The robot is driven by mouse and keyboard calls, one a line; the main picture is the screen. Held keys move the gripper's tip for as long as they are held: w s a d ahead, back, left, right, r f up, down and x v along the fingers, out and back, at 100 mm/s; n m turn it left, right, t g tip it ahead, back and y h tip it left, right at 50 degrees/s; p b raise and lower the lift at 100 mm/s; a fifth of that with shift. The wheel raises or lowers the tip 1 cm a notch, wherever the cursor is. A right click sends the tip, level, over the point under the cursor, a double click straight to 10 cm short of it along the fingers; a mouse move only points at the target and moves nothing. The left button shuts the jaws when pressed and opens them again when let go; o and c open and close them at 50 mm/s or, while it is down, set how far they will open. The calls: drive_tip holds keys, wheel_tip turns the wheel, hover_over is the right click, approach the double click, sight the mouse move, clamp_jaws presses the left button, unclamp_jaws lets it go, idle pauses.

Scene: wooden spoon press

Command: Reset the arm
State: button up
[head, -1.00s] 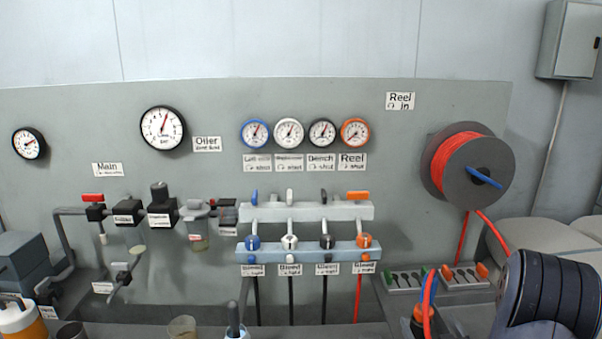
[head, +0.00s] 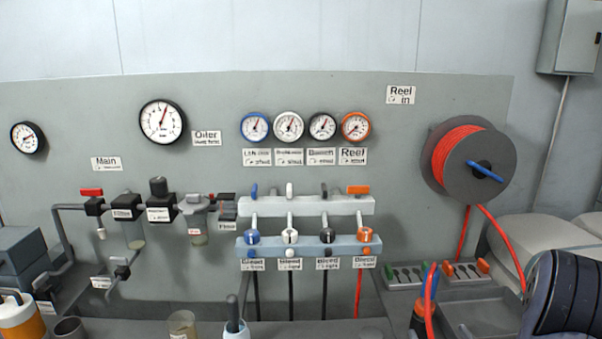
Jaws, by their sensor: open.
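My gripper is out of the picture. A dark ribbed part with a blue-grey edge, seemingly a link of my arm, stands at the bottom right corner of the head view. It covers part of the bench there. What my jaws are near cannot be seen.
A grey panel (head: 300,95) carries gauges, pipes and a manifold (head: 310,245) with several valves. An orange hose reel (head: 487,180) is at the right, its hose hanging down. Cups, an orange-and-white container (head: 22,318) and an orange-topped holder (head: 422,315) stand along the front.

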sight(428, 303)
drive_tip(key=w+p, duration=0.2)
drive_tip(key=w, duration=0.5)
drive_tip(key=shift+w+a+r+p, duration=0.1)
drive_tip(key=shift+a+p, duration=0.05)
drive_tip(key=shift+p, duration=0.15)
drive_tip(key=shift+w, duration=0.65)
drive_tip(key=shift+s, duration=0.1)
drive_tip(key=s+b, duration=0.3)
drive_tip(key=s, duration=0.5)
drive_tip(key=w+p, duration=0.4)
drive_tip(key=w, duration=0.5)
drive_tip(key=shift+a+r, duration=0.1)
drive_tip(key=shift+r, duration=0.05)
drive_tip(key=shift+s+r+p, duration=0.15)
drive_tip(key=shift+r+p, duration=0.75)
drive_tip(key=shift+p, duration=0.1)
drive_tip(key=s+b, duration=0.1)
drive_tip(key=s, duration=0.8)
drive_tip(key=shift+s+d+f, duration=0.25)
drive_tip(key=shift+s+f, duration=0.1)
drive_tip(key=shift+f, duration=0.05)
